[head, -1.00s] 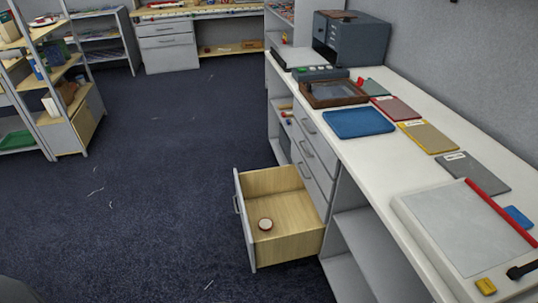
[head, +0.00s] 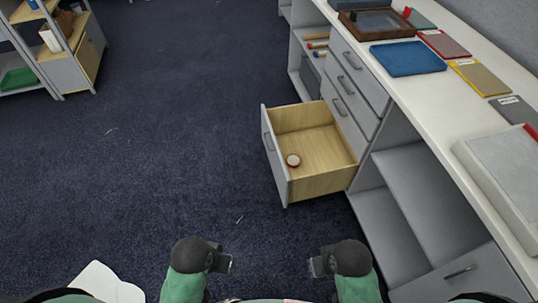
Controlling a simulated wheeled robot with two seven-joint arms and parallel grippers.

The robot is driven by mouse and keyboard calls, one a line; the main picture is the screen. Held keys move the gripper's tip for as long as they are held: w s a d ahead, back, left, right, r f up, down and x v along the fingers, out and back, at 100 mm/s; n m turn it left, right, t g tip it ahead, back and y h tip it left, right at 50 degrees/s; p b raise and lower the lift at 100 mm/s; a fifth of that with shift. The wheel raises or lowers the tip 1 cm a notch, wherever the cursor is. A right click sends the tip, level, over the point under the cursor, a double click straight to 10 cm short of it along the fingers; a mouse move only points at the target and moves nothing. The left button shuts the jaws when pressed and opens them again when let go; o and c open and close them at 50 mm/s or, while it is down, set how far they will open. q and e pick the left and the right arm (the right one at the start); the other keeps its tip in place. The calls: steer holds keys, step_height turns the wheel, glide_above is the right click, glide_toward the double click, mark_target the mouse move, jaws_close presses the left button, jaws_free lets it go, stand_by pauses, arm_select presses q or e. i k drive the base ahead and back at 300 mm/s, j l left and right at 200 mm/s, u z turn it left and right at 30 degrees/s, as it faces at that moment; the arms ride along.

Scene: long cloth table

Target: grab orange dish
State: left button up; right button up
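A small round dish (head: 293,161) with a pale inside and a reddish-orange rim lies in the open drawer (head: 325,145), near its front left corner. My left gripper (head: 226,264) and my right gripper (head: 317,267) are at the bottom of the head view, low in front of me and pointing toward each other. Both are well apart from the drawer and the dish. Their fingers are small and partly hidden by the dark wrists, so their opening does not show clearly. Nothing is seen held in either.
The drawer sticks out from a grey cabinet under a long white counter (head: 430,100). A shelf unit (head: 70,55) stands at far left. The dark carpet (head: 150,150) between is mostly clear.

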mark_target(294, 160)
steer(key=i+l+z, duration=0.15)
steer(key=z, duration=0.25)
steer(key=i+z, duration=0.5)
steer(key=z, duration=0.25)
